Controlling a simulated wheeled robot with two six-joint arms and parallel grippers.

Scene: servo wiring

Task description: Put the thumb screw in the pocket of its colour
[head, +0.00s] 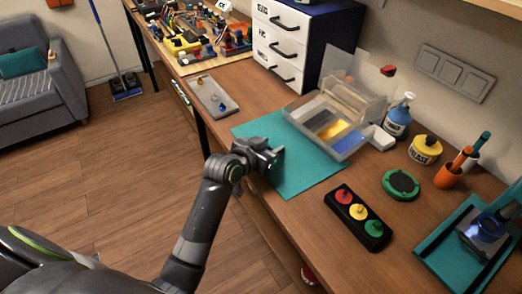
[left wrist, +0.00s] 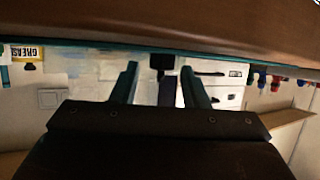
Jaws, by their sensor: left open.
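The sorting box (head: 352,152) with a raised clear lid stands at the back of the teal mat (head: 310,180). Its pockets show grey, blue and yellow floors. A grey tray (head: 205,92) to the left of the mat carries a few tiny parts, one bluish (head: 222,107) and one orange-yellow (head: 200,82); they are too small to tell which is the thumb screw. My left gripper (head: 275,156) is over the left part of the mat, in front of the box and apart from it. In the left wrist view its two fingers (left wrist: 160,75) are spread with nothing visibly held. My right gripper is out of view.
A black block with red, yellow and green knobs (head: 355,226) lies right of the mat. A green round dish (head: 400,184), grease tub (head: 425,150), blue bottle (head: 398,118) and orange pen cup (head: 450,176) stand further right. White drawers (head: 280,45) stand behind the tray.

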